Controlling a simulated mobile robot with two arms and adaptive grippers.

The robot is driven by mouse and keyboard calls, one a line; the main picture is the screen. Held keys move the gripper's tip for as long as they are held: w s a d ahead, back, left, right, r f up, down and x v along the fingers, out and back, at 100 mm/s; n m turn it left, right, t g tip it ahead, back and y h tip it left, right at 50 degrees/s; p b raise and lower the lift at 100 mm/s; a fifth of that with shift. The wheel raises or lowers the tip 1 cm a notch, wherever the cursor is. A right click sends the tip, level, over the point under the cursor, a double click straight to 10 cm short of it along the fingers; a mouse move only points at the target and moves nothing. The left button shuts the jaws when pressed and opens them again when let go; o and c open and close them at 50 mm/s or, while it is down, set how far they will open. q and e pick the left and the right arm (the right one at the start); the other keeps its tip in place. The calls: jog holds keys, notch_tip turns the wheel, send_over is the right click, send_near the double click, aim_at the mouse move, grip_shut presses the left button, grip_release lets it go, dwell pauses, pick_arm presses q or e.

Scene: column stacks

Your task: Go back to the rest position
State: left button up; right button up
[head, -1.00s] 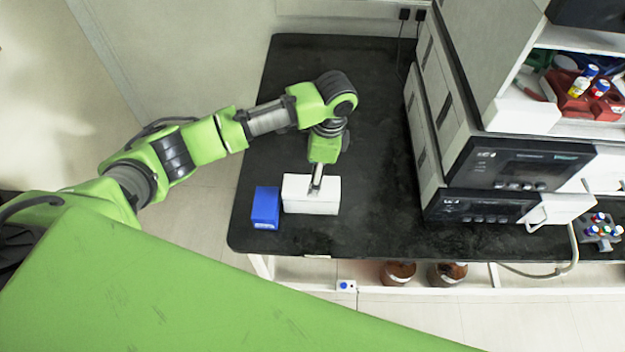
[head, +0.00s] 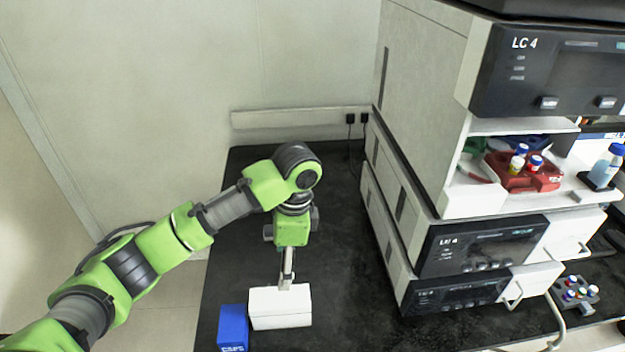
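My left arm comes in from the left in the head view. Its gripper (head: 287,272) points down at the top of a white box (head: 281,309) on the black bench. The fingertips meet the box's top near its back edge. I cannot tell whether the fingers grip it, or whether they are open or shut. A blue box (head: 233,328) stands just left of the white box, near the bottom of the view. My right gripper is not in view.
A black bench (head: 345,250) carries stacked LC instruments (head: 470,255) on its right side. A red vial tray (head: 520,177) sits on the instrument shelf. A grey vial rack (head: 577,293) is at the far right. The bench behind the gripper is bare.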

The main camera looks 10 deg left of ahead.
pick_arm(q)
jog(key=s+d+f+n+t+h, duration=0.2)
jog(key=s+d+f+n+h, duration=0.3)
jog(key=s+d+f, duration=0.5)
jog(key=s+a+f+n+t+y, duration=0.25)
jog(key=s+a+n, duration=0.55)
jog(key=s+a, duration=0.7)
notch_tip(320, 180, down, 28)
jog(key=s+a+g+b, duration=0.1)
jog(key=g, duration=0.1)
jog(key=s+a+f+g+b, duration=0.1)
jog(key=s+a+f, duration=0.2)
jog(key=s+f, duration=1.4)
jog(key=shift+m+y, duration=0.3)
jog(key=shift+y, duration=0.15)
